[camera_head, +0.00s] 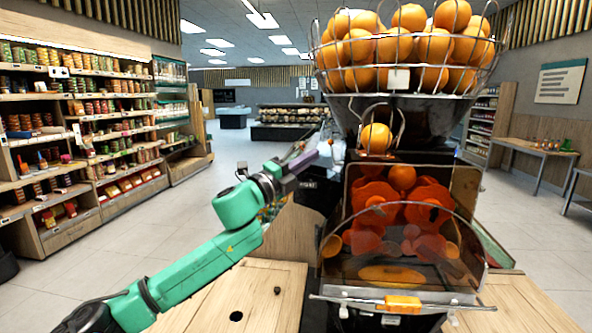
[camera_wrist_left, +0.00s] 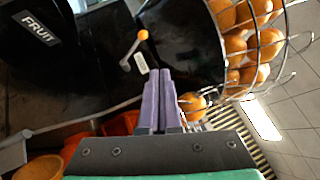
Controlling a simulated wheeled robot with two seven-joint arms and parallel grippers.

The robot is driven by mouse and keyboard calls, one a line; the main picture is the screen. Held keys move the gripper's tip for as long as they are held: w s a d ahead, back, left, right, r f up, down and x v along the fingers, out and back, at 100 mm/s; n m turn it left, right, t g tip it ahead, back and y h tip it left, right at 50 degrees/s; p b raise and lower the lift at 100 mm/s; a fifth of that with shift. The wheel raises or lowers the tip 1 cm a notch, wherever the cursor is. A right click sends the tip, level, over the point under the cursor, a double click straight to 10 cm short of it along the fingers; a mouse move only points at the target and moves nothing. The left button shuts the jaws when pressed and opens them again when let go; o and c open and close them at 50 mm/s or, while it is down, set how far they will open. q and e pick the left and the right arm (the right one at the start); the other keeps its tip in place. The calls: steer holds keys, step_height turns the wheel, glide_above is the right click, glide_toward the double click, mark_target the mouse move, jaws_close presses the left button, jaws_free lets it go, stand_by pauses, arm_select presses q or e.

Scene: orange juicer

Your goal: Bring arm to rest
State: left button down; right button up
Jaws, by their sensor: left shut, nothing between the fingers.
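My left arm, green with dark joints, reaches from the lower left of the head view up to the left side of the orange juicer (camera_head: 385,120). My left gripper (camera_head: 325,156) is at its end, close beside the juicer's black body. In the left wrist view its two purple fingers (camera_wrist_left: 159,100) are pressed together with nothing between them. Behind them show the juicer's dark side panel (camera_wrist_left: 190,45), a small lever with an orange knob (camera_wrist_left: 141,36) and a wire basket of oranges (camera_wrist_left: 245,40). I cannot tell whether the fingers touch the juicer. My right gripper is not in view.
The juicer stands on a wooden counter (camera_head: 225,298) with a round hole in its top. Its clear front cover (camera_head: 400,240) has an orange handle (camera_head: 403,304). Stocked shelves (camera_head: 80,130) line the left. A wooden table (camera_head: 535,149) stands at the right. Open tiled floor lies left of the counter.

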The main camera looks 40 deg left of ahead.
arm_select(q)
steer(key=v, duration=0.4)
steer(key=shift+s+r+p, duration=0.2)
steer(key=shift+r+p, duration=0.15)
steer(key=shift+p, duration=0.05)
steer(key=shift+w+f, duration=0.1)
